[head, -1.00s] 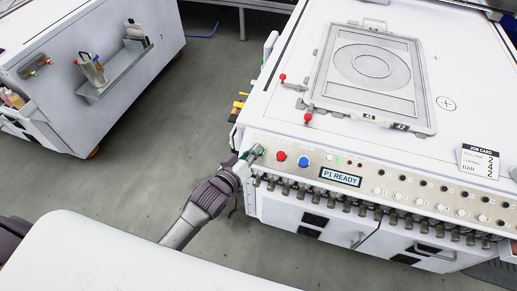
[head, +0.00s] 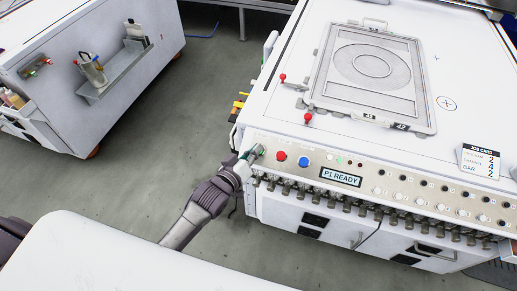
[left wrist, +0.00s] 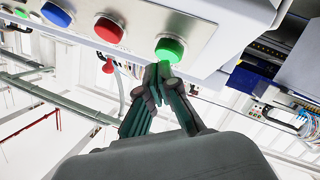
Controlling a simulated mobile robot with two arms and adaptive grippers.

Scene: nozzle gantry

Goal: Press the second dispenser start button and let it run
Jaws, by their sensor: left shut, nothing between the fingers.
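The control panel (head: 345,180) runs along the front edge of the white machine. Its display (head: 341,176) reads "P1 READY". A green button (left wrist: 170,48) is at the panel's left end in the head view, mostly hidden there by my left gripper (head: 254,154). A red button (head: 281,156) and a blue button (head: 303,161) sit to its right. In the left wrist view my left gripper (left wrist: 163,72) is shut and empty, its fingertips at the green button's lower edge; I cannot tell whether they touch it. My right gripper is not in view.
A job card (head: 479,161) stands at the right. Small knobs and fittings line the panel. Open floor (head: 150,170) separates this machine from a white cabinet (head: 130,110).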

